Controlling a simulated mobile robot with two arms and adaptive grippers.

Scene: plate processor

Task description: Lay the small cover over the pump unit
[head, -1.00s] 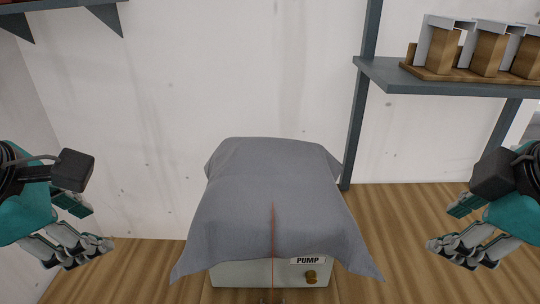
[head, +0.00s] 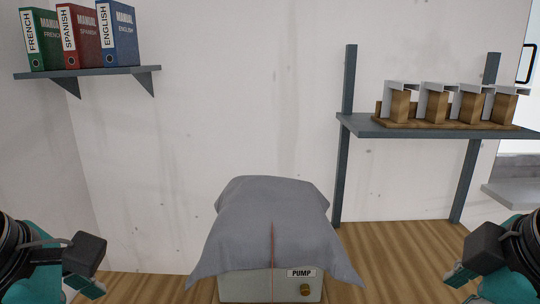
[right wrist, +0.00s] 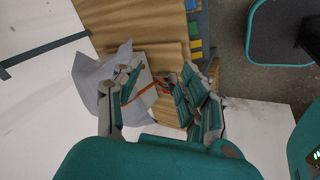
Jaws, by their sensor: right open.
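The small cover (head: 262,220) is a grey cloth with an orange line down its front. It lies draped over the top and sides of the pump unit (head: 262,286). The unit's lower front, with its PUMP label and brass knob, shows below the cloth. The right wrist view also shows the cover (right wrist: 88,82). My left gripper (head: 85,285) is at the lower left, apart from the cover, its fingers mostly cut off by the frame. My right gripper (head: 465,288) is at the lower right, apart from the cover; its fingers are spread and empty in the right wrist view (right wrist: 158,90).
The pump unit stands on a wooden surface (head: 400,255) against a white wall. A left shelf (head: 90,73) holds French, Spanish and English manuals. A right shelf (head: 420,128) holds a wooden rack with several wood-and-metal pieces. The wooden surface right of the pump is clear.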

